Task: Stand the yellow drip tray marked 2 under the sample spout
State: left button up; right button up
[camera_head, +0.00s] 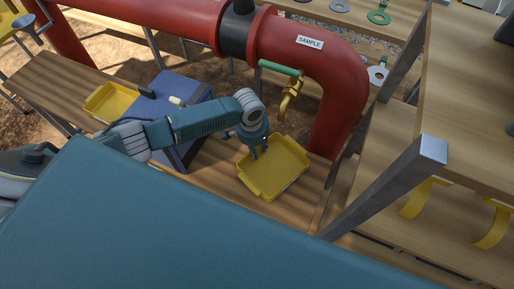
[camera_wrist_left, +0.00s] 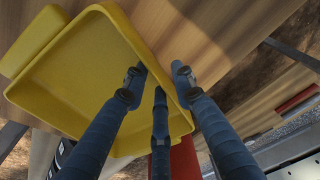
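A yellow tray (camera_head: 280,172) is on the wooden bench, below and slightly left of the brass spout (camera_head: 289,98) in the head view. No number can be read on it. It fills the upper left of the left wrist view (camera_wrist_left: 85,70). My left gripper (camera_head: 258,148) is at the tray's far left rim. In the left wrist view its fingers (camera_wrist_left: 158,80) are spread, with one over the inside of the tray and one beyond the rim. Gaps show between the fingertips and the wall. A second yellow tray (camera_head: 108,102) lies farther left. My right gripper is out of view.
A blue box (camera_head: 188,90) stands on the bench between the trays. The red pipe (camera_head: 335,75) marked SAMPLE bends down behind the spout. A metal-legged wooden table (camera_head: 470,90) stands close on the right. Bare bench (camera_head: 215,168) shows left of the near tray.

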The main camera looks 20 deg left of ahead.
pick_arm(q)
notch_tip(320, 180, up, 12)
jog(key=s, duration=0.1)
jog(key=shift+s+a+r+b, duration=0.15)
jog(key=shift+a+b, duration=0.15)
jog(key=shift+b, duration=0.05)
dwell(0.5)
